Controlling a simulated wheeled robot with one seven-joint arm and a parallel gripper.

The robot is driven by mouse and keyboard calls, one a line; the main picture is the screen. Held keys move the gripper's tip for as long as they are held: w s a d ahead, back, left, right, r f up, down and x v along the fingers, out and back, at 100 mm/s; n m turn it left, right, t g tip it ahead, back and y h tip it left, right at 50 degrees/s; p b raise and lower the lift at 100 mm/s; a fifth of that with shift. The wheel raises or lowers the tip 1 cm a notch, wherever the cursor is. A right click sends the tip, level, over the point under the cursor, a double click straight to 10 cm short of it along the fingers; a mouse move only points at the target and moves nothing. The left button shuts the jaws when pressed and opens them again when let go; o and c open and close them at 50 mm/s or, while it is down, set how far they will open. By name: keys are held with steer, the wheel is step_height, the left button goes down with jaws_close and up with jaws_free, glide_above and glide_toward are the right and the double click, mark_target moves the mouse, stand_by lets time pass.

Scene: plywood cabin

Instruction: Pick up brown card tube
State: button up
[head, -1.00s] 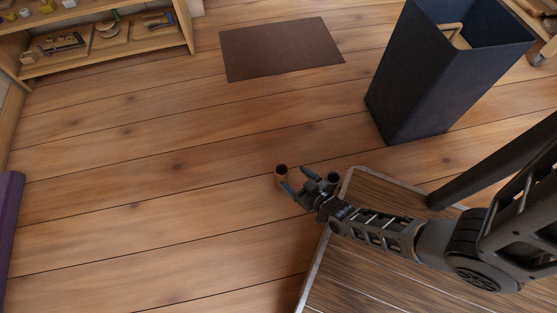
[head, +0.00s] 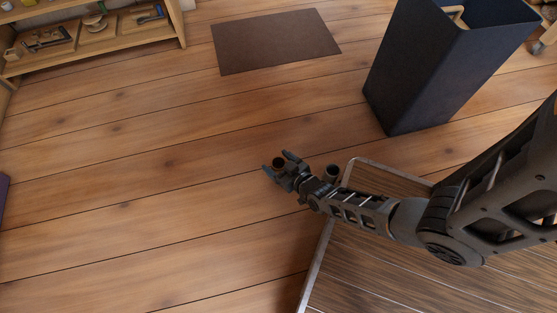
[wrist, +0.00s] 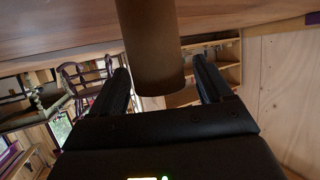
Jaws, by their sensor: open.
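My gripper (head: 276,162) is open, with one finger on each side of the tube. In the wrist view the tube (wrist: 150,45) shows large between the two fingers (wrist: 163,82), with a gap visible on each side. Its lower part is hidden by my gripper in the head view.
A tall dark bin (head: 425,75) stands at upper right, a brown flat mat (head: 275,41) lies at the back, and a wooden shelf (head: 95,60) with tools stands at upper left.

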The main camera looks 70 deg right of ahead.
steer(key=shift+c, duration=0.2)
steer(key=c, duration=1.3)
steer(key=shift+r, duration=0.1)
